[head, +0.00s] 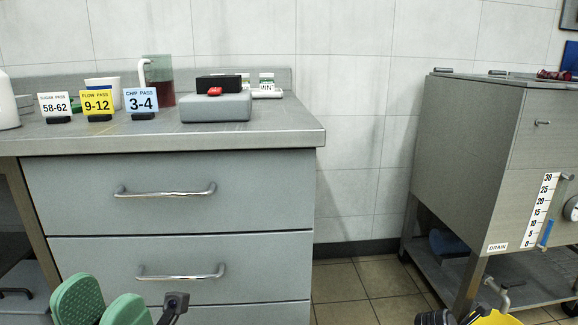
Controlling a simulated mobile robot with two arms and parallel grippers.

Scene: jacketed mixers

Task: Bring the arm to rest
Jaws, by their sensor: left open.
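My left gripper (102,300) shows at the bottom left, in front of the lower drawer of the steel counter (240,138). Its two green finger pads stand apart, with nothing seen between them. It is lower than the counter top, and the picture does not show clearly whether it touches the drawer front. The rest of my left arm is mostly below the picture's edge. My right gripper cannot be made out in this view.
Cards (97,104), a jug (160,82) and a grey box (215,107) stand on the counter. Drawer handles (180,277) stick out. A steel tank (480,150) stands right, a yellow object (497,318) below it. Tiled floor (350,285) between is clear.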

